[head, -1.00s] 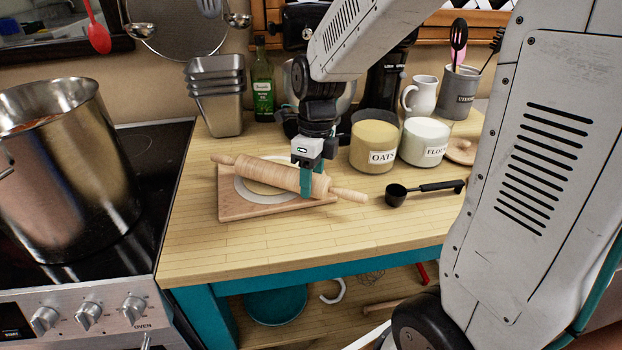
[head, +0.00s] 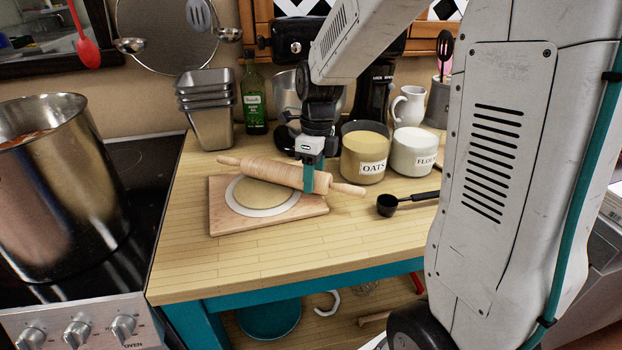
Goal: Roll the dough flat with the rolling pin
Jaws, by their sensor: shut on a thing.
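The wooden rolling pin (head: 270,173) lies crosswise over the back part of the board, its left end higher in the picture. My gripper (head: 314,180) is shut on the pin's barrel near its right end. The dough (head: 262,193) is a flat, pale yellow round on a white disc (head: 264,212), on the wooden board (head: 228,224). The pin hides the dough's back edge. I cannot tell whether the pin touches the dough or is slightly above it.
Jars of oats (head: 364,158) and flour (head: 413,155) stand right of my gripper. A black scoop (head: 388,205) lies right of the board. Metal tins (head: 208,115) and an oil bottle (head: 255,100) stand behind. A large pot (head: 60,190) is left. The counter's front is clear.

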